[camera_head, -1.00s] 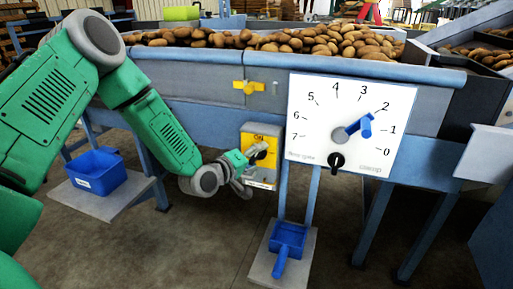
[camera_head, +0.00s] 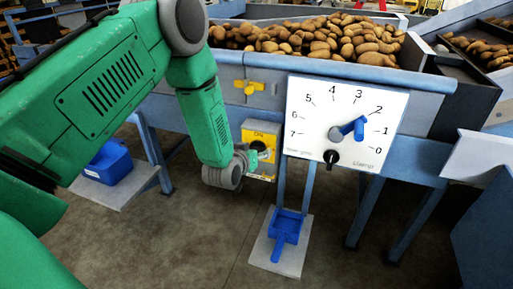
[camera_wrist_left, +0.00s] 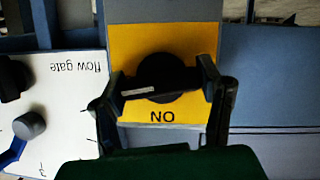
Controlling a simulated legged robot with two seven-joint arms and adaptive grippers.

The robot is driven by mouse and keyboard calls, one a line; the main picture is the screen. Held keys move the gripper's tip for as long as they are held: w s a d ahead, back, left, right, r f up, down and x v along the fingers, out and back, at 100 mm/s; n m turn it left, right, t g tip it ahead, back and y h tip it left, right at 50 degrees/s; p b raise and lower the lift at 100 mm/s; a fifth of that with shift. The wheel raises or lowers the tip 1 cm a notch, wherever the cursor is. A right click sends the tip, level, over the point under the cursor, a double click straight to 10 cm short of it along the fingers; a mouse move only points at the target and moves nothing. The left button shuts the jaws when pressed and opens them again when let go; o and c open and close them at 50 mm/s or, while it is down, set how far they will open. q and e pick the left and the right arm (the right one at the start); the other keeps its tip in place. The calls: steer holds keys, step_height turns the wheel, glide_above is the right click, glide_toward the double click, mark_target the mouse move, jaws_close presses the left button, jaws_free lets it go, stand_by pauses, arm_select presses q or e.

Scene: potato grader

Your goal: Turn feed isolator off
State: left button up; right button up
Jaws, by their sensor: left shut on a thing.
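The feed isolator is a grey box with a yellow plate (camera_head: 262,134) marked ON, below the trough, left of the white dial panel. Its round black knob (camera_wrist_left: 160,70) shows in the left wrist view, where the picture is upside down. The knob's bar, with a pale mark, lies nearly level between the fingers. My left gripper (camera_wrist_left: 162,84) is shut on this bar, one finger at each end. In the head view the left gripper (camera_head: 252,157) is at the box's front, partly hidden by my wrist. My right gripper is not in view.
The white flow gate panel (camera_head: 305,115) with a blue pointer (camera_head: 350,128) and black knob (camera_head: 331,157) stands close right of the isolator. A yellow valve handle (camera_head: 248,87) is above.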

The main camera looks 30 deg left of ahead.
arm_select(q)
steer(key=shift+s+f+m+y+p, duration=0.15)
steer(key=shift+m+y+p, duration=0.3)
steer(key=shift+m, duration=0.25)
steer(key=o, duration=1.2)
steer(key=shift+c, duration=0.2)
steer(key=v, duration=1.1)
steer(key=shift+s+r, duration=0.3)
steer(key=shift+d, duration=0.15)
steer(key=s+d+f+m+g+h, duration=0.1)
steer(key=s+f+g, duration=0.3)
steer(key=s, duration=0.5)
steer(key=s+d+f+m+g+h, duration=0.1)
steer(key=s+d+f+g, duration=0.2)
steer(key=s+f, duration=0.4)
steer(key=s+d+f+m+g+h, duration=0.1)
steer(key=s+f+g, duration=0.4)
steer(key=s, duration=0.8)
steer(key=shift+d+f+g, duration=0.4)
steer(key=shift+d+f, duration=0.45)
